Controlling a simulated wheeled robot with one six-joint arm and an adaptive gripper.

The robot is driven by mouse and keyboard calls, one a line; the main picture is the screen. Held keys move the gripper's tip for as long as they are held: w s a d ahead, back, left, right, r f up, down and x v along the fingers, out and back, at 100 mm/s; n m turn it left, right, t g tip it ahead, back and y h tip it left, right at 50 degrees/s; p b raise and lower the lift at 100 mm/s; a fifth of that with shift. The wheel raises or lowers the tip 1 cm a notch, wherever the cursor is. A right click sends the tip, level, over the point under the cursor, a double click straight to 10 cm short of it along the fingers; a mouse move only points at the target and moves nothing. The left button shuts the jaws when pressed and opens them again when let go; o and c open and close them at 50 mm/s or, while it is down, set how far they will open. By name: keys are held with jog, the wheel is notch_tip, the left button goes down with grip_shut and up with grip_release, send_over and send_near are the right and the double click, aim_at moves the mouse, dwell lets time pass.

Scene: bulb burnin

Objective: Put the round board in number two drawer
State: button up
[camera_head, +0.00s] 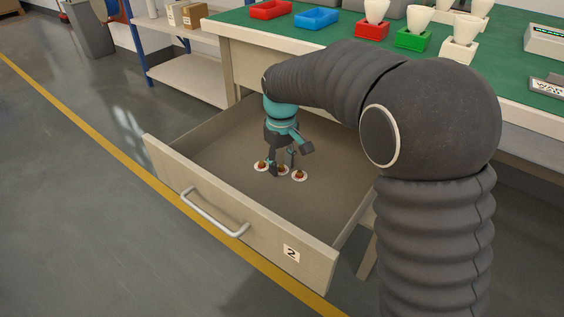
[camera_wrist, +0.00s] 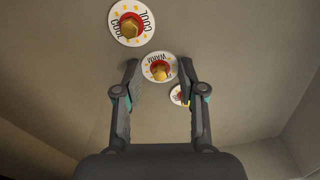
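The number two drawer (camera_head: 284,243) is pulled open, with a "2" label on its front. Three round white boards with red and brass centres lie on its floor: a left one (camera_head: 261,166), a middle one (camera_head: 283,171) and a right one (camera_head: 300,176). In the wrist view one reads "COOL" (camera_wrist: 131,23), and the middle one reads "WARM" (camera_wrist: 157,68). The third (camera_wrist: 176,95) is partly hidden by a finger and its word is unreadable. My gripper (camera_head: 281,164) points down into the drawer, open, its fingertips (camera_wrist: 159,66) on either side of the "WARM" board. Contact cannot be told.
The green-topped bench (camera_head: 345,42) stands behind the drawer. It holds a red tray (camera_head: 270,9), a blue tray (camera_head: 317,18), and white cone-shaped pieces on coloured bases (camera_head: 414,33). Drawer walls surround my gripper. The drawer floor right of the boards is bare.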

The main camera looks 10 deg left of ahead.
aim_at(281, 166)
jog(key=shift+r, duration=0.1)
notch_tip(281, 166, up, 12)
jog(key=p, duration=0.2)
dwell(0.4)
jog(key=shift+r, duration=0.1)
